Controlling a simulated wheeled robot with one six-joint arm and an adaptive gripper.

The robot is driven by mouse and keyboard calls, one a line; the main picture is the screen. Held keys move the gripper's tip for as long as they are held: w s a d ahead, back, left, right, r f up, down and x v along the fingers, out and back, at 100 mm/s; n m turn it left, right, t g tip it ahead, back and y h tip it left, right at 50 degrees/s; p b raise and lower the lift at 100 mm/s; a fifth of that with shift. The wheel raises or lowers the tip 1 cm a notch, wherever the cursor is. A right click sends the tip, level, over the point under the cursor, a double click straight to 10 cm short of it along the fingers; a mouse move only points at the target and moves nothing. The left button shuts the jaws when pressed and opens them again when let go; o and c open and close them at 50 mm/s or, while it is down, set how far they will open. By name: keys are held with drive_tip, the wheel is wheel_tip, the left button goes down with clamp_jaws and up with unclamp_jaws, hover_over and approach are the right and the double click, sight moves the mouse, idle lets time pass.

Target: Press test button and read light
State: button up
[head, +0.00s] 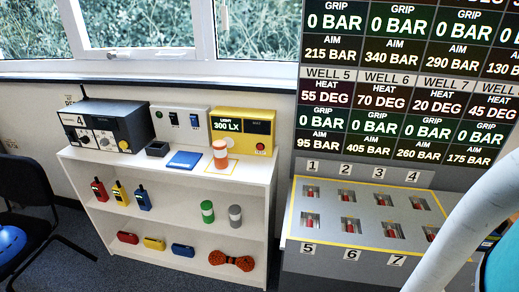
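A yellow box (229,140) stands at the right end of the white shelf's top. Its dark display (228,126) has a small heading that looks like "LIGHT" and reads "300 LX". A red round button (261,146) sits low on the right of its front. Small dark lettering above the button is too small to read. An orange cylinder (220,154) stands upright in front of the box on a yellow-edged square and hides part of its lower front. My gripper is not in view. A pale arm link, likely mine, shows at the lower right.
A pale switch box (180,127) and a grey knobbed unit (103,127) stand left of the yellow box. A blue pad (185,160) lies in front. The white shelf (190,196) holds radios and cylinders. A numbered well bench (360,222) under a tall readout board stands right.

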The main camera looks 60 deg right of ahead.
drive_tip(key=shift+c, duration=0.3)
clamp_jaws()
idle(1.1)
